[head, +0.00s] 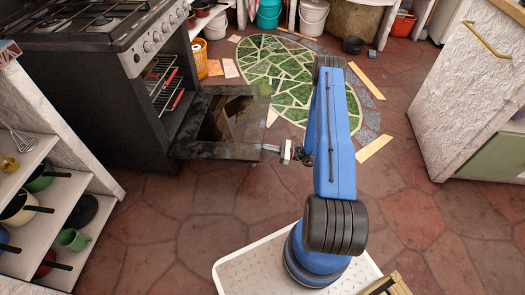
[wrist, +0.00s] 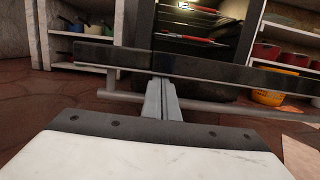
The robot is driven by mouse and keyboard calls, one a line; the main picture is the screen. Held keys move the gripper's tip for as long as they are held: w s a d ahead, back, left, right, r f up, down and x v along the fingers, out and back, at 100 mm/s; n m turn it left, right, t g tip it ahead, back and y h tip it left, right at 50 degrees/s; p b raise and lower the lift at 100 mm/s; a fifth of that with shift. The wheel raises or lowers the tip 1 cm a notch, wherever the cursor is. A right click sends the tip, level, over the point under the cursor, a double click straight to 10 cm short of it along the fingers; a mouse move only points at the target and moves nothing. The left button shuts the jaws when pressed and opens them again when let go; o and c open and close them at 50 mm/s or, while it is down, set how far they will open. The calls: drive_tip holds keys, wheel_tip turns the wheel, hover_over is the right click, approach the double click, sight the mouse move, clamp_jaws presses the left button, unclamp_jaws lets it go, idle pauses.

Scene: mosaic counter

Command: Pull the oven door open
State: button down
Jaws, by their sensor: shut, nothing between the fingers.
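The oven (head: 125,75) stands at the left in the head view. Its dark, glass-panelled door (head: 195,150) is swung down and out, roughly level, and the cavity with its racks (wrist: 205,20) shows open. In the wrist view the door's edge (wrist: 240,73) crosses the picture, with a thin handle bar (wrist: 235,107) just below it. My gripper (head: 268,148) is at the door's outer edge. Its fingers are together and empty, in front of the bar in the wrist view (wrist: 161,84). I cannot tell whether they touch the door or bar.
Open shelves with pots (head: 22,208) stand at the left. A white cabinet (head: 465,85) is at the right. An orange basket (head: 199,58) is beyond the oven. The tiled floor around the door is mostly clear, with a green mosaic (head: 285,65) behind my arm.

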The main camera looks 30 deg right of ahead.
sight(262, 141)
drive_tip(key=shift+g+h, duration=0.4)
drive_tip(key=shift+h, duration=0.2)
drive_tip(key=shift+a+r, duration=0.15)
drive_tip(key=shift+r, duration=2.6)
